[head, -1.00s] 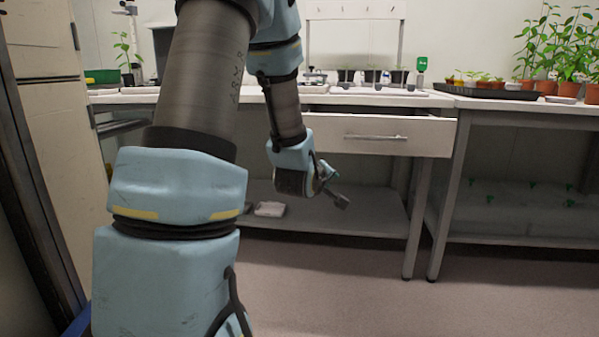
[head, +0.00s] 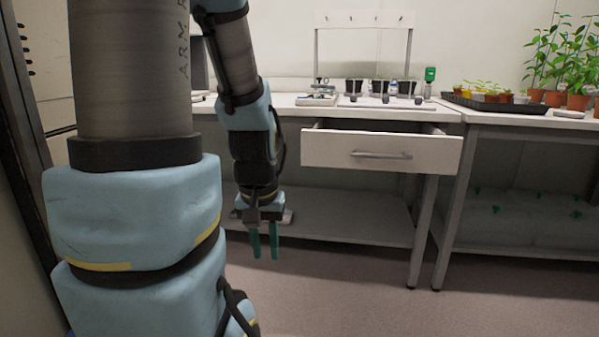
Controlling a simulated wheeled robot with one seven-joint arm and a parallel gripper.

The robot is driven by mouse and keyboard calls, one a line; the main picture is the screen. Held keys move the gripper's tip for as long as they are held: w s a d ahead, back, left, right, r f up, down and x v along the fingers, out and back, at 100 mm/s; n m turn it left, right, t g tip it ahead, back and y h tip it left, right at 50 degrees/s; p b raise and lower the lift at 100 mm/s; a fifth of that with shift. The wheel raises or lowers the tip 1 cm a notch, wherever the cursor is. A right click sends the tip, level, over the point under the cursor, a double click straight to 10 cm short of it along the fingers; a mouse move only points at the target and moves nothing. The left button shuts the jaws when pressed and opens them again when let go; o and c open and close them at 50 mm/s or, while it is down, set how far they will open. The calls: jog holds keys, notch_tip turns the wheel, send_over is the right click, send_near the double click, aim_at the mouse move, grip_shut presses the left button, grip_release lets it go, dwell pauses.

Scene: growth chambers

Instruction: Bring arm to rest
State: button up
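My gripper (head: 265,246) hangs at the end of my folded arm and points down, left of the drawer and in front of the bench's lower shelf. Its two green fingers are a little apart with a gap between them, and nothing shows in the gap. The upper links of my arm fill the left side of the head view and hide part of the bench.
A white drawer (head: 380,153) stands pulled out under the bench top (head: 440,114). Small dark pots and a green-capped bottle (head: 429,80) stand on the bench. Potted plants (head: 575,65) are on the right bench. The floor (head: 400,310) in front is clear.

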notch_tip(320, 180, up, 26)
jog(key=p, duration=2.4)
jog(key=shift+o, duration=0.3)
